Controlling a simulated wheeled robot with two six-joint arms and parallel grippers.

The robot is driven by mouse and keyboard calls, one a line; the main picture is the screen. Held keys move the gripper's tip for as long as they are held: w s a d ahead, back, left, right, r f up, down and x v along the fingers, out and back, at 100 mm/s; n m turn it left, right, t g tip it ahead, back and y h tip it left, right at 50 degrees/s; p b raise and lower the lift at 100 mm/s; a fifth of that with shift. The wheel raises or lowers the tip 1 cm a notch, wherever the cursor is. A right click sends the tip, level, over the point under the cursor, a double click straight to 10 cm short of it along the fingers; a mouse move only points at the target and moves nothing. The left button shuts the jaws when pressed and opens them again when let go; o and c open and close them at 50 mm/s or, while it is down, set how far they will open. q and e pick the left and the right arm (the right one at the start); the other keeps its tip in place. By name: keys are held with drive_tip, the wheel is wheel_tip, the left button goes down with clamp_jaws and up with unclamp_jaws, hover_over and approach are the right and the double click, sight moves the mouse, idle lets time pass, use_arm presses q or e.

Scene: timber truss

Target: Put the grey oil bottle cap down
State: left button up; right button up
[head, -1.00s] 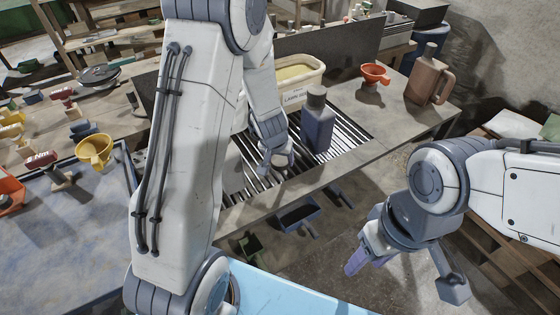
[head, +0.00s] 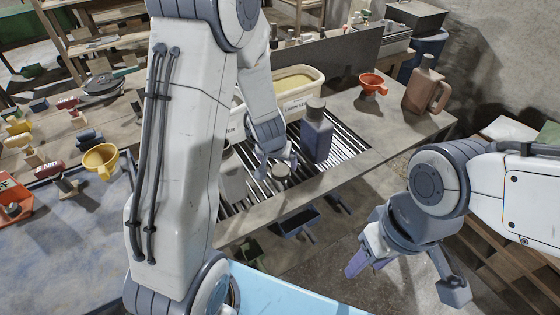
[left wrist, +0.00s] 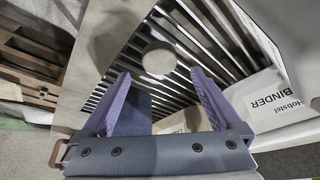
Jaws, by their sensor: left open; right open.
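A grey round cap (head: 281,172) lies on the slatted drain grate, near its front edge. In the left wrist view it is a pale disc (left wrist: 158,61) on the slats, just beyond the fingertips. My left gripper (head: 274,160) is open beside and above the cap; its purple fingers (left wrist: 160,80) are apart with nothing held between them. A pale grey bottle (head: 232,178) stands on the grate to the left, partly hidden by my left arm. My right gripper (head: 368,262) is open and empty, away from the bench and low at the right.
A dark blue bottle with its own grey cap (head: 317,132) stands right of my left gripper. A cream tub (head: 300,92) is behind. An orange funnel (head: 373,83) and a brown jug (head: 427,88) stand further right. A white BINDER container (left wrist: 268,100) is close beside the left fingers.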

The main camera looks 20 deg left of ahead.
use_arm(q)
drive_tip(key=p+v, duration=0.4)
drive_tip(key=v, duration=0.3)
drive_tip(key=s+d+r+m+g+h, duration=0.1)
drive_tip(key=s+d+r+m+h, duration=0.1)
drive_tip(key=s+d+r, duration=0.35)
drive_tip(key=s+d+r+m+g+h, duration=0.1)
drive_tip(key=s+d+r+m, duration=0.15)
drive_tip(key=d, duration=0.65)
drive_tip(key=s+d+r+m+g+y, duration=0.1)
drive_tip(key=s+r+m, duration=0.3)
drive_tip(key=s, duration=1.1)
drive_tip(key=shift+s+d+g, duration=0.15)
drive_tip(key=shift+s+g, duration=0.15)
drive_tip(key=shift+g, duration=0.5)
use_arm(e)
wheel_tip(320, 180, up, 5)
drive_tip(key=shift+f, duration=0.1)
